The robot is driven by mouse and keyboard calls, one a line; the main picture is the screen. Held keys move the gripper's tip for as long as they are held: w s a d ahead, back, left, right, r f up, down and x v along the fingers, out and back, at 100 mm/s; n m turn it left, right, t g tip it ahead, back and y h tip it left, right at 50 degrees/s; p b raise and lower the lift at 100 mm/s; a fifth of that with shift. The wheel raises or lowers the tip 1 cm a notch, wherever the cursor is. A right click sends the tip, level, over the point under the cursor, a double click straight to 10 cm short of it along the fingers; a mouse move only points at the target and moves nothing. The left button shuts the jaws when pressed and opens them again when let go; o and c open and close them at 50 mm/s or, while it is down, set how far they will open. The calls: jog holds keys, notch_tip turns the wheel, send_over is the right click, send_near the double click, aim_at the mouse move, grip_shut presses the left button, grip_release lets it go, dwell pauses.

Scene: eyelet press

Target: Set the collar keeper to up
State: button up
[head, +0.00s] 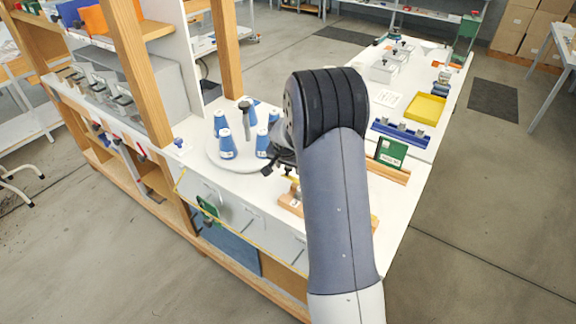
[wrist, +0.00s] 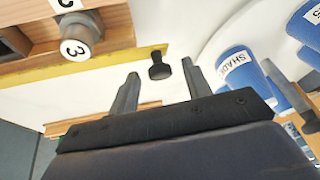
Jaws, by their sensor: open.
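My gripper (wrist: 160,68) is open, with its two dark fingers apart and nothing held between them. A small black knob (wrist: 158,66) shows between and just beyond the fingertips in the wrist view; I cannot tell its distance or whether a finger touches it. No part is clearly marked as the collar keeper, so I cannot tell whether this knob is it or how it is set. A wooden block (wrist: 115,22) carries a round metal plug (wrist: 80,30) marked 3, left of the fingers. In the head view my arm hides most of this area, and my gripper (head: 282,160) is partly hidden.
Blue cones (head: 227,146) stand on a round white turntable (head: 228,170), close right of my fingers in the wrist view. Wooden posts stand left.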

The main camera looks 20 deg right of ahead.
jog(key=c, duration=1)
jog(key=shift+d+r+p, duration=0.1)
jog(key=shift+r+p, duration=0.05)
jog(key=shift+p, duration=0.3)
jog(key=shift+w+d+r+g+y+p, duration=0.25)
jog(key=shift+g+y+p, duration=0.35)
jog(key=shift+p, duration=0.4)
jog(key=shift+w+d+f+y+p, duration=0.2)
jog(key=shift+d+y+p, duration=0.2)
jog(key=shift+y+p, duration=0.3)
jog(key=y, duration=0.1)
jog(key=d+g+y, duration=0.1)
jog(key=w+g+y, duration=0.1)
jog(key=shift+d+f+m+p, duration=0.15)
jog(key=shift+f+m+p, duration=0.15)
jog(key=shift+w+d+f+g+y+b, duration=0.2)
jog(key=shift+d+f+g+y+b, duration=0.15)
jog(key=shift+g+y, duration=0.5)
jog(key=shift+w+d+f+g+y+b, duration=0.3)
jog(key=shift+g+y, duration=0.25)
jog(key=shift+y, duration=0.5)
jog(key=shift+d+m, duration=0.1)
jog(key=shift+m, duration=0.2)
